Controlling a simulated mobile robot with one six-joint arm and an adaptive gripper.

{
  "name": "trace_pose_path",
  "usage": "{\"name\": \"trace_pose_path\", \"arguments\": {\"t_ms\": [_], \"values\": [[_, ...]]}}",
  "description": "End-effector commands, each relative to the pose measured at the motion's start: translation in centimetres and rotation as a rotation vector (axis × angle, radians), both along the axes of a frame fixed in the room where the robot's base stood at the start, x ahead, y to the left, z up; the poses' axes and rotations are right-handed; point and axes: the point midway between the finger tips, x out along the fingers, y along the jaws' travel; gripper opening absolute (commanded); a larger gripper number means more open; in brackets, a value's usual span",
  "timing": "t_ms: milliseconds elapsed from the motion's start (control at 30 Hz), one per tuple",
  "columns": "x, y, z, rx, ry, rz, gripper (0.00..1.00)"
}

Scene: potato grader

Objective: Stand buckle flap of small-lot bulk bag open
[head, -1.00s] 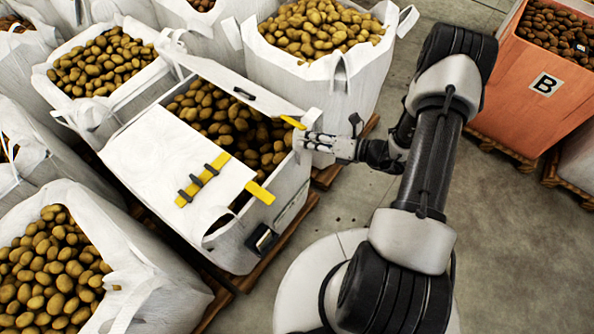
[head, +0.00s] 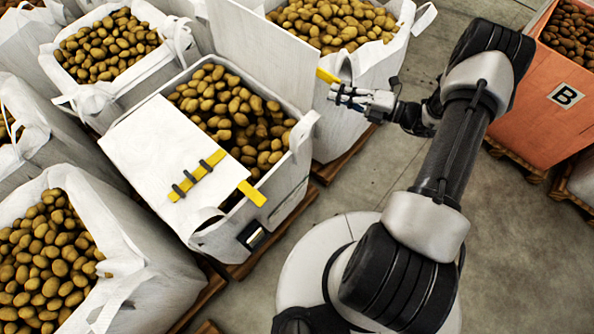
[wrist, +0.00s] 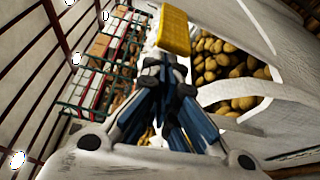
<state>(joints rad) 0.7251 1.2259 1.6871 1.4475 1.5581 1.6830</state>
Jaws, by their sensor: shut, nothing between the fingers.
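The small-lot bulk bag (head: 275,215) is a white open-topped bag of potatoes in the middle of the head view. Its far flap (head: 265,50) stands steeply up along the far rim, with a yellow tab (head: 327,75) at its right end. Its near flap (head: 165,150) lies flat over part of the potatoes and carries a yellow strap with dark bars (head: 200,176). My gripper (head: 336,92) is shut and empty beside the yellow tab. In the wrist view the tab (wrist: 174,32) is just beyond the fingertips (wrist: 165,72); contact is unclear.
Other white potato bags stand close behind (head: 400,60), to the left and in front (head: 150,270). An orange bin marked B (head: 520,95) stands at the right. Bare concrete floor (head: 360,180) lies between the bag and the bin.

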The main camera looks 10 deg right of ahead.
Motion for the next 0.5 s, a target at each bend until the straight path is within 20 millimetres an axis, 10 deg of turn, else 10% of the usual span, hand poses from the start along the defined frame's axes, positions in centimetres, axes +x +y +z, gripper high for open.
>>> {"name": "trace_pose_path", "arguments": {"t_ms": [500], "values": [[0.66,-0.90,-0.01,-0.001,-0.002,0.000,0.00]]}}
